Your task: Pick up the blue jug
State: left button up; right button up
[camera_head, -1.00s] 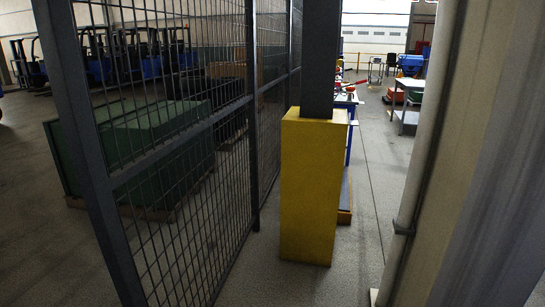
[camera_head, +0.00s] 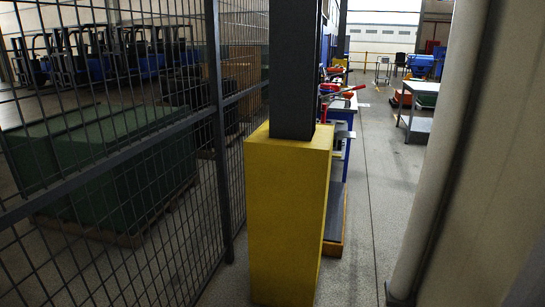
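I see no blue jug that I can make out in the head view. Neither of my grippers shows in this view. A blue workbench (camera_head: 341,117) with red and grey items on it stands partly hidden behind the yellow column guard, and its small items are too dim to tell apart.
A yellow column guard (camera_head: 287,215) around a dark post (camera_head: 293,65) stands close ahead. A wire mesh fence (camera_head: 216,130) is on the left, with green crates (camera_head: 110,165) behind it. A pale pipe (camera_head: 440,150) and wall are on the right. A floor aisle (camera_head: 382,185) runs between.

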aim_at(322, 91)
jog(key=l, duration=1.05)
jog(key=k+l, duration=0.1)
jog(key=l, duration=0.95)
jog(key=l+u, duration=0.1)
jog(key=l, duration=0.95)
jog(key=k+l, duration=0.1)
jog(key=l, duration=0.95)
jog(key=k+l, duration=0.1)
jog(key=l, duration=0.9)
jog(key=i+l, duration=0.3)
jog(key=l, duration=0.15)
jog(key=i+l, duration=0.6)
jog(key=l, duration=0.25)
jog(key=i+l+u, duration=0.1)
jog(key=i+l, duration=0.55)
jog(key=l, duration=0.25)
jog(key=i+j, duration=0.15)
jog(key=i, duration=0.7)
jog(key=i+j, duration=0.2)
jog(key=i, duration=0.6)
jog(key=i+j+u, duration=0.1)
jog(key=i, duration=0.75)
jog(key=i+j, duration=1.15)
jog(key=i, duration=0.2)
jog(key=j+u, duration=0.05)
